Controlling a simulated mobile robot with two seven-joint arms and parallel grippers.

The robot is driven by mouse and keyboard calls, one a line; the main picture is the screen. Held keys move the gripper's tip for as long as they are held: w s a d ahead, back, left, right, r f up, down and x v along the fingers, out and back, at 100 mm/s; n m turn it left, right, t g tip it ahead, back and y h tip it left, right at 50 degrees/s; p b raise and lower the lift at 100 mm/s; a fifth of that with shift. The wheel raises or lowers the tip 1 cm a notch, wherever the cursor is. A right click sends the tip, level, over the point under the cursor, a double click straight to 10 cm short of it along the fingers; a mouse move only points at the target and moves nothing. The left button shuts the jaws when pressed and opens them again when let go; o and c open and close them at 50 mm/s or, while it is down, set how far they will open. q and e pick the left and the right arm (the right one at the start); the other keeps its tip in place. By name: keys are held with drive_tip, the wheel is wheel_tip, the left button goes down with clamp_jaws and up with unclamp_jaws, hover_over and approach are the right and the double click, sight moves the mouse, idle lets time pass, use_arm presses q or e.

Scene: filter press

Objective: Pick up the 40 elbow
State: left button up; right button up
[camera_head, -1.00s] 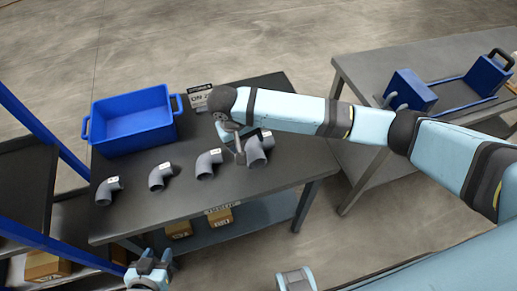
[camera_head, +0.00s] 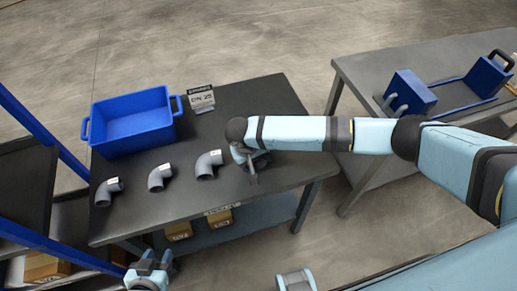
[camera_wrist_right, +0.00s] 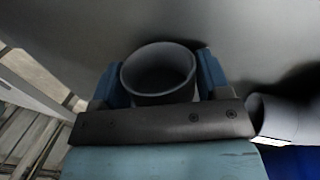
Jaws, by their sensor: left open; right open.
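In the right wrist view an elbow's round mouth (camera_wrist_right: 158,72) sits between the open blue fingers (camera_wrist_right: 160,90); contact cannot be told. My left gripper (camera_head: 150,263) is open and empty, in front of the table.
A blue bin (camera_head: 133,148) stands at the table's back left, beside a small sign (camera_head: 201,99) reading "DN". The neighbouring elbow (camera_wrist_right: 280,118) is close at the right in the wrist view. A second table (camera_head: 362,70) with blue holders is at right. The table's back right is clear.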

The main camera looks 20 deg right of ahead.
drive_tip(key=shift+c, duration=0.2)
drive_tip(key=c, duration=0.7)
drive_tip(key=shift+r, duration=0.1)
